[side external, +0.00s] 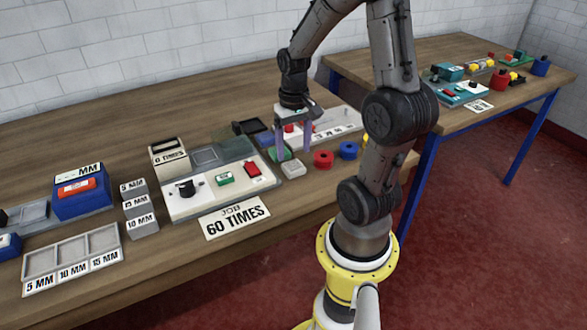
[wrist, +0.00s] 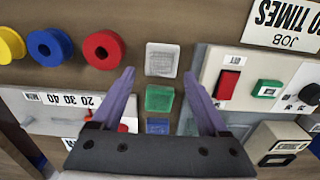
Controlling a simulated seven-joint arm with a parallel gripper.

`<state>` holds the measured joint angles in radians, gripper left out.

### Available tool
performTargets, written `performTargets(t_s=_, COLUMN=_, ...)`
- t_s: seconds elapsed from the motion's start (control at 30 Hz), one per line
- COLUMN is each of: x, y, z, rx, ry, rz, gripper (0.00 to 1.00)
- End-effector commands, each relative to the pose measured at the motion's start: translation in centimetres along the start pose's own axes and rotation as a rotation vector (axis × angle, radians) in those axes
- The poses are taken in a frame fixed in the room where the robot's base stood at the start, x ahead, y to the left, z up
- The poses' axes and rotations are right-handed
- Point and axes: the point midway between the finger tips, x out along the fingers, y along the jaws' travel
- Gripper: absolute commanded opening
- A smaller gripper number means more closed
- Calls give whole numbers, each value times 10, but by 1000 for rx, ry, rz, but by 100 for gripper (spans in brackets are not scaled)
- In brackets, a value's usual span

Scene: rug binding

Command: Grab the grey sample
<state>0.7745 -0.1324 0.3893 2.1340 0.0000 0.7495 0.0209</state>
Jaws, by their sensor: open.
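The grey sample (side external: 293,169) is a small pale square block lying flat on the wooden table, in front of my gripper in the side view. In the wrist view the grey sample (wrist: 162,59) lies just beyond the fingertips, roughly centred between their lines. My gripper (side external: 294,155) is open, pointing down, with nothing held. In the wrist view my gripper (wrist: 159,74) has its two purple fingers spread either side of the green sample (wrist: 160,98). A blue sample (wrist: 157,126) is partly hidden by the gripper body.
Red (wrist: 102,49), blue (wrist: 50,47) and yellow (wrist: 10,46) spools stand to one side of the samples. A machine panel (side external: 215,200) with a red switch and a green display is on the other side. A "60 TIMES" job card (side external: 235,217) lies before it.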

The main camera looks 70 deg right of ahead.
Motion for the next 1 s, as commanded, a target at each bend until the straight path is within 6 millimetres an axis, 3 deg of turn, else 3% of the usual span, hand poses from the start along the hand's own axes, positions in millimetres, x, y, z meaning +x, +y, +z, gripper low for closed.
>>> performTargets(t_s=0.3, x=42, y=-2, z=4, rx=0, ry=-4, rz=0, gripper=78)
performTargets(t_s=0.6, x=46, y=-2, z=3, rx=0, ry=-2, rz=0, gripper=78)
performTargets(t_s=1.0, x=45, y=-2, z=3, rx=0, ry=-1, rz=0, gripper=8)
